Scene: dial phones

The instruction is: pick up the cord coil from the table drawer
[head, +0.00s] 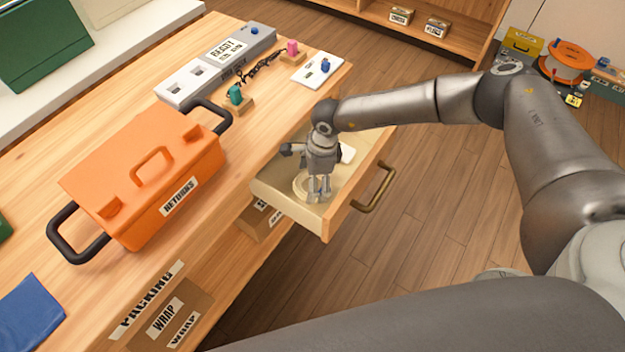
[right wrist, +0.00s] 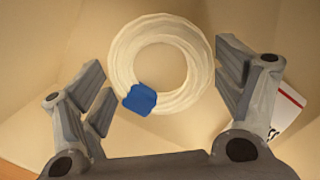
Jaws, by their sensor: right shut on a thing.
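The cord coil (right wrist: 193,62) is a cream ring with a blue tie, seen in the right wrist view. In the head view the coil (head: 300,187) shows low in the open table drawer (head: 275,192), partly hidden by my right gripper (head: 319,196). My right gripper (right wrist: 162,88) has one finger on each side of the coil and is shut on its outer edges. I cannot tell whether the coil touches the drawer floor. My left gripper is not in view.
A white card (right wrist: 288,110) lies in the drawer beside the right finger. The drawer's handle (head: 375,190) faces the open floor. On the table (head: 150,105) stand an orange case (head: 135,180), a grey strip (head: 195,85) and small coloured plugs. Boxes (head: 165,318) sit below.

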